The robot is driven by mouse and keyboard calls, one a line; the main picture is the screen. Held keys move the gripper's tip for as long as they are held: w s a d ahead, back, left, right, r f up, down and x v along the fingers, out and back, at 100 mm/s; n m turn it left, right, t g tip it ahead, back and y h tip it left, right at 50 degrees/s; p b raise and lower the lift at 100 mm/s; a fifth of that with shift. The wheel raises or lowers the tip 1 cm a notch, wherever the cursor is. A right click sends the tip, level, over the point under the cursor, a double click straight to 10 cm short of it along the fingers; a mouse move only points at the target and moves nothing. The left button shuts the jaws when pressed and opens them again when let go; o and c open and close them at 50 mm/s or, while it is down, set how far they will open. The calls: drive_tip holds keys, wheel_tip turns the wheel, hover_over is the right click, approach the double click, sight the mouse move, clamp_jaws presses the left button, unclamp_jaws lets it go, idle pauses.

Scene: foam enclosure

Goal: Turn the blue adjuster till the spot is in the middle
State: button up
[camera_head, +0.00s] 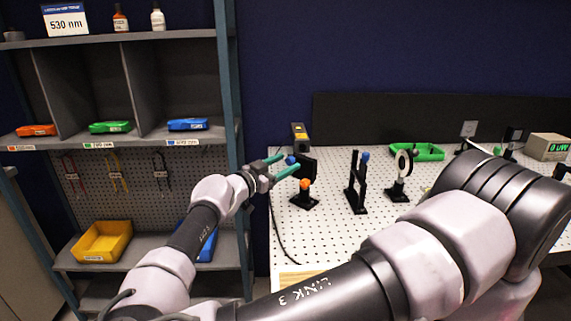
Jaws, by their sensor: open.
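A black mount (308,164) stands near the left edge of the white perforated table, with a blue knob (290,160) at its upper left and an orange knob (305,184) lower down. My gripper (291,162) has two teal fingers and is open. Its fingertips lie on either side of the blue knob in this view; I cannot tell whether they touch it. A second black mount (355,188) to the right has another blue knob (365,156) at its top. A ring-shaped holder with a pale disc (402,164) stands further right. I cannot make out a light spot.
A black and yellow box (299,136) stands behind the first mount. A green tray (418,152) lies at the back of the table (330,235). A shelf with coloured bins (102,242) is at left. My arm covers the front right.

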drive_tip(key=shift+w+d, duration=0.25)
drive_tip(key=shift+d, duration=0.05)
clamp_jaws()
